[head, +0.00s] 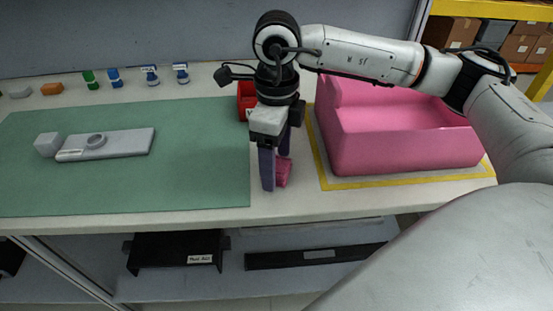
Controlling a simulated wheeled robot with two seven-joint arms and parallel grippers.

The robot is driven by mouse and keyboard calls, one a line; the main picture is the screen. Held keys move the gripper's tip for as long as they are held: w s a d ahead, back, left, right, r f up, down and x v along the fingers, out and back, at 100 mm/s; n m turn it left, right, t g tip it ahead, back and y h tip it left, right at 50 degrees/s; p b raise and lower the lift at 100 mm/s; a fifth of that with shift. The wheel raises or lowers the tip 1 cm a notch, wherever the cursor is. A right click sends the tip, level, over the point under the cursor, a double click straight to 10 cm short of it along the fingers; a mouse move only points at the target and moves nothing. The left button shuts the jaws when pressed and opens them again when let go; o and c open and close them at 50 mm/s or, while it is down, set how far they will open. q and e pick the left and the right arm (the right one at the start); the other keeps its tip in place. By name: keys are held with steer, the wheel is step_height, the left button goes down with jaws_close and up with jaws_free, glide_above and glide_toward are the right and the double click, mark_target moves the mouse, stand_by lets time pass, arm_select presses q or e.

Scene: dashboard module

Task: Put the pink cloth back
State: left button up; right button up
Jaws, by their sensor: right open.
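The pink cloth (283,173) is a small crumpled piece on the white bench, between the green mat and the pink bin. My right gripper (275,172) points straight down at it, with its dark purple fingers open. One finger stands in front of the cloth's left side, and the other is above or behind it. Part of the cloth is hidden, and I cannot tell whether the fingers touch it. My left gripper is not in view.
A large pink bin (405,150) stands right of the cloth inside a yellow taped outline (410,182). A red container (245,97) is behind my gripper. The green mat (190,185) holds a grey module (120,145) and a small grey block (47,144). Small bottles stand at the back left.

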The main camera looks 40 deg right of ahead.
mark_target(277, 165)
step_height(277, 165, up, 12)
steer(key=shift+f, duration=0.25)
